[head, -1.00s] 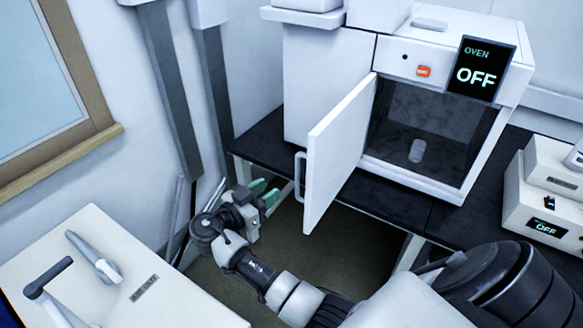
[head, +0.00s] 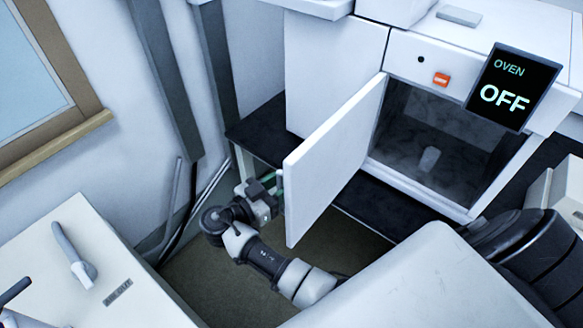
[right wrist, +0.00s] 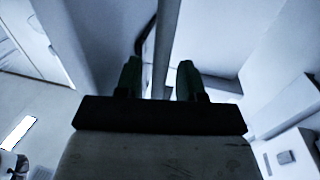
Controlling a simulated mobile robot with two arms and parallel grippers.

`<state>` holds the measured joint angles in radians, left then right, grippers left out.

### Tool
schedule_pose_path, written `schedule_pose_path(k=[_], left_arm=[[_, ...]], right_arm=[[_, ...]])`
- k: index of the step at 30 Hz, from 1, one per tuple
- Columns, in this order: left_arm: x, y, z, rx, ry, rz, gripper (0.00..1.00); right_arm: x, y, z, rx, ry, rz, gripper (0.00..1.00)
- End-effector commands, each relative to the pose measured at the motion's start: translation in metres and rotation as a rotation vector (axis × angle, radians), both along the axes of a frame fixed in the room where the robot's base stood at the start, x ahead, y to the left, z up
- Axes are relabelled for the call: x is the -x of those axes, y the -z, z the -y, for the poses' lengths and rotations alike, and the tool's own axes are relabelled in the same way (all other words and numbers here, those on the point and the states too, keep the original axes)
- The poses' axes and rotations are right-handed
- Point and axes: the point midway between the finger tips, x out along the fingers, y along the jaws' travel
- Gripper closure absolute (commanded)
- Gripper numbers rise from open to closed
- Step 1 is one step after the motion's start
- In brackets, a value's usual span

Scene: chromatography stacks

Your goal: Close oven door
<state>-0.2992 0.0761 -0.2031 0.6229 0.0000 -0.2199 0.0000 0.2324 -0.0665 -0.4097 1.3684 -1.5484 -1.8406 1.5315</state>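The white oven (head: 432,78) stands on a dark bench, and its display (head: 511,88) reads OFF. Its door (head: 332,160) is swung wide open toward me, hinged at the left of the opening. My right gripper (head: 275,186), with green fingers, is at the door's free edge, on its outer side. The door partly hides the fingertips. In the right wrist view, the fingers (right wrist: 158,80) are apart, with a pale upright bar between them; I cannot tell whether they touch it. The door handle is mostly hidden in the head view. My left gripper is not in view.
A small pale object (head: 429,159) stands inside the oven chamber. A white cabinet (head: 88,270) with a grey handle is at the lower left. The dark bench (head: 262,135) runs under the oven. Grey posts stand by the left wall.

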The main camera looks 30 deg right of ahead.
Motion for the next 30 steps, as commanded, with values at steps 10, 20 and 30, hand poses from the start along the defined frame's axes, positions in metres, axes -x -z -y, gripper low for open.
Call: schedule_pose_path(k=[10, 20, 30], left_arm=[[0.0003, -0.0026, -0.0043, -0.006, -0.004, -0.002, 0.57], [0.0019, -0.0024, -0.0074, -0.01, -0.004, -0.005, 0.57], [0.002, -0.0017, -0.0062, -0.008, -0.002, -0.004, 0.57]], right_arm=[[0.0036, 0.0004, -0.0041, -0.001, 0.001, 0.001, 0.61], [0.0035, 0.0002, -0.0038, 0.0, 0.001, 0.0, 0.98], [0.0037, 0.0005, -0.0036, 0.0, -0.004, 0.0, 1.0]])
